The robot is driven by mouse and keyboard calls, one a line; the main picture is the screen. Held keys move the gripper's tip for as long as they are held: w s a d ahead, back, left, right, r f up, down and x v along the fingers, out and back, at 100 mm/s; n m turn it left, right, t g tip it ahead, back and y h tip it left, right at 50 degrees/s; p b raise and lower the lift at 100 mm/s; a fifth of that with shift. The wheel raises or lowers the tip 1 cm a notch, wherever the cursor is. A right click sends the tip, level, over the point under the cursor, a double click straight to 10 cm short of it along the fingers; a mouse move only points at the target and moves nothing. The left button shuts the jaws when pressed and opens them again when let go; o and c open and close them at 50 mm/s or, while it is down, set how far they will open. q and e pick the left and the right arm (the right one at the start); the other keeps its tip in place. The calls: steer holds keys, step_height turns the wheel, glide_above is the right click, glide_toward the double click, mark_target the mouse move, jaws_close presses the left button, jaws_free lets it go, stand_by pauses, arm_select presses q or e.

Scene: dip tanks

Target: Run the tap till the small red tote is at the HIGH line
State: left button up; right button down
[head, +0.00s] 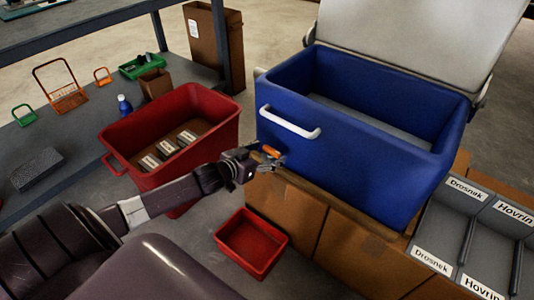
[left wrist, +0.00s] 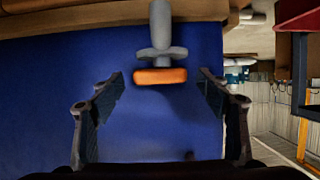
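The tap (left wrist: 160,50) is a grey spout fitting at the blue tank's wall, with an orange handle (left wrist: 160,76). In the head view the orange handle (head: 271,151) shows at my left gripper's tips. My left gripper (left wrist: 161,88) is open, one finger on each side of the handle, with gaps between. It also shows in the head view (head: 262,160). The small red tote (head: 250,243) stands on the floor below the tap, in front of the cardboard boxes. No water or level line can be made out in it. My right gripper is out of view.
The blue tank (head: 350,165) stands on cardboard boxes (head: 290,215). A larger red tote (head: 185,100) holding several labelled boxes stands left of my gripper. Grey labelled bins (head: 470,215) are at the right. A workbench (head: 85,140) with small items is at the left.

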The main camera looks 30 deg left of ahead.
arm_select(q)
steer(key=c, duration=1.1)
steer(key=shift+o, duration=0.2)
